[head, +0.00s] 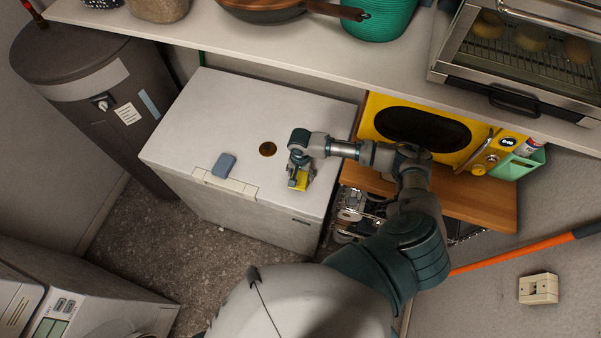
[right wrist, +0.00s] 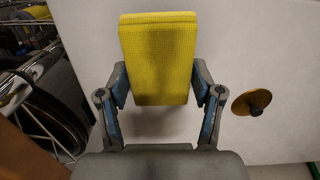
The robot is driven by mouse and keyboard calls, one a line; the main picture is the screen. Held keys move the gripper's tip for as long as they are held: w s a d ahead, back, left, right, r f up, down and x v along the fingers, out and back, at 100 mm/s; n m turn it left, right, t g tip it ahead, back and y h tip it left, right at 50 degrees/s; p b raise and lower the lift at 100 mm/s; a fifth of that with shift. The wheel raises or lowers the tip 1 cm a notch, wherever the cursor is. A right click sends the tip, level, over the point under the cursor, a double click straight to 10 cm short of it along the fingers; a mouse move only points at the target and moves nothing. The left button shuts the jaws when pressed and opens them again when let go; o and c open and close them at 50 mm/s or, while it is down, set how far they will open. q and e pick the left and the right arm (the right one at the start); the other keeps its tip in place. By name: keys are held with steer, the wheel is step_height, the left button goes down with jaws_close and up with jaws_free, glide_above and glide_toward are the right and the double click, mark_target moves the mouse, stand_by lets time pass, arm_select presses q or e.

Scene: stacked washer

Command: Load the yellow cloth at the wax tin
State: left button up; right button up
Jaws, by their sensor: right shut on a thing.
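The yellow cloth (right wrist: 158,55) is a folded, waffle-textured pad between the two fingers of my right gripper (right wrist: 160,88) in the right wrist view. In the head view my right gripper (head: 299,182) is over the white chest's lid, with the yellow cloth (head: 301,181) partly hidden under it. The gripper is shut on the cloth. The wax tin (head: 268,149) is a round, dark gold disc on the lid, left of and behind the gripper. It also shows right of the gripper in the right wrist view (right wrist: 251,102), apart from the cloth. My left gripper is not in view.
The white chest (head: 230,105) has a blue-grey block (head: 224,165) near its front edge. A yellow microwave (head: 375,128) stands on a wooden board (head: 480,199) to the right. A shelf (head: 240,47) with pots overhangs the back. Much of the lid is clear.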

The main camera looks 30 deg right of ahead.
mark_target(300, 173)
steer(key=shift+r, duration=3.35)
steer(key=shift+w, duration=0.1)
